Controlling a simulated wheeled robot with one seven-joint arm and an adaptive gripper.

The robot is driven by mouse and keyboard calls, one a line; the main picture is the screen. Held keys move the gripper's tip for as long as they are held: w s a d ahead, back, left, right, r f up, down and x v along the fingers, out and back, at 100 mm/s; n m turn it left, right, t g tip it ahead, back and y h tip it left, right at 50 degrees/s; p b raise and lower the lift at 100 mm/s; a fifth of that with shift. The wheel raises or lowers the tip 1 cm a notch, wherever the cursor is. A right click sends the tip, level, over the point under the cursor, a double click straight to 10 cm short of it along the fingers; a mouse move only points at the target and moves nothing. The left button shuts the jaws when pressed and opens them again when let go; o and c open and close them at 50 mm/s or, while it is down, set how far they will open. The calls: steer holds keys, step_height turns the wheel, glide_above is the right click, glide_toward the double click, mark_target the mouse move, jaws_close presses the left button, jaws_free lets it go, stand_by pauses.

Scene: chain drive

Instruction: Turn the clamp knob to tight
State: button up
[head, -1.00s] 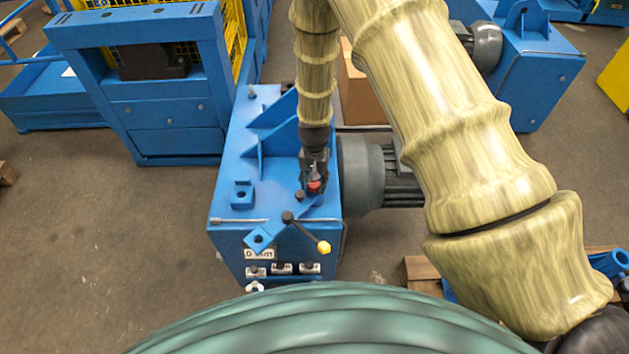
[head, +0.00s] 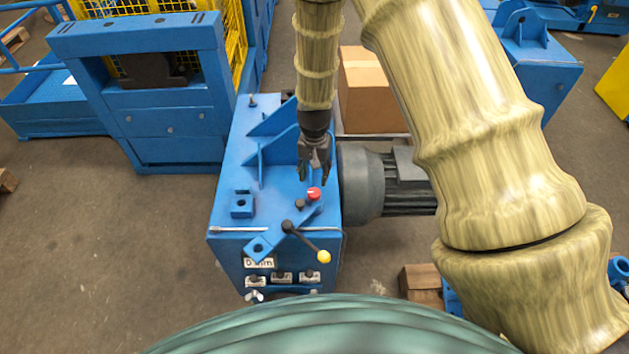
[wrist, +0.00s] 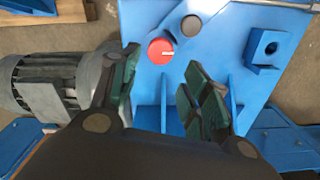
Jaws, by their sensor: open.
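A round red knob (head: 314,194) with a short white mark sits on top of the blue machine (head: 225,180). I take it to be the clamp knob, but no label on it is readable. My gripper (head: 314,177) is open and empty, just behind the knob in the head view. In the wrist view the red knob (wrist: 161,50) shows whole, just beyond the gap between the two fingertips of my gripper (wrist: 162,66).
A small dark knob (head: 300,204) sits beside the red one. A lever with a yellow ball (head: 324,257) crosses the machine's front edge. Blue upright ribs (head: 275,150) stand to the left of my gripper, and a grey motor (head: 385,182) is on the right.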

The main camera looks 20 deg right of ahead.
steer(key=shift+r, duration=1.7)
